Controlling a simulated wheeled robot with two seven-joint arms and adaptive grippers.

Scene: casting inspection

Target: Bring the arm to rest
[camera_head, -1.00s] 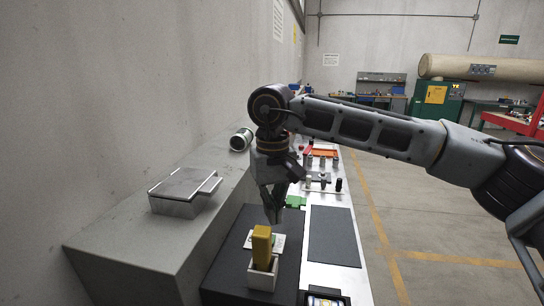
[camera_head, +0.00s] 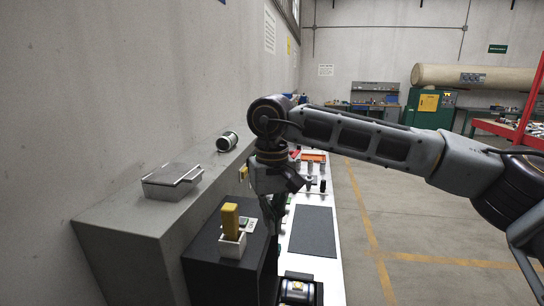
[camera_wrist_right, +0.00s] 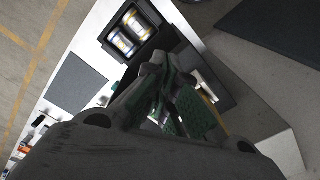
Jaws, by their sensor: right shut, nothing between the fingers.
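My right arm (camera_head: 365,135) reaches in from the right. Its gripper (camera_head: 272,222) points down beside the right edge of the black block (camera_head: 212,262), right of the yellow block (camera_head: 230,221). The fingers are shut with nothing between them; they also show in the right wrist view (camera_wrist_right: 172,92). The yellow block stands upright in a small white holder (camera_head: 232,247) on the black block, apart from the gripper. A small light card lies just behind the holder. My left gripper is not in view.
A grey ledge (camera_head: 130,225) at the left wall carries a metal box (camera_head: 172,181) and a dark-and-silver cylinder (camera_head: 228,141). A dark mat (camera_head: 312,232) lies on the white bench. A dark case with shiny cylinders (camera_wrist_right: 130,35) is near the gripper. Open floor lies right.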

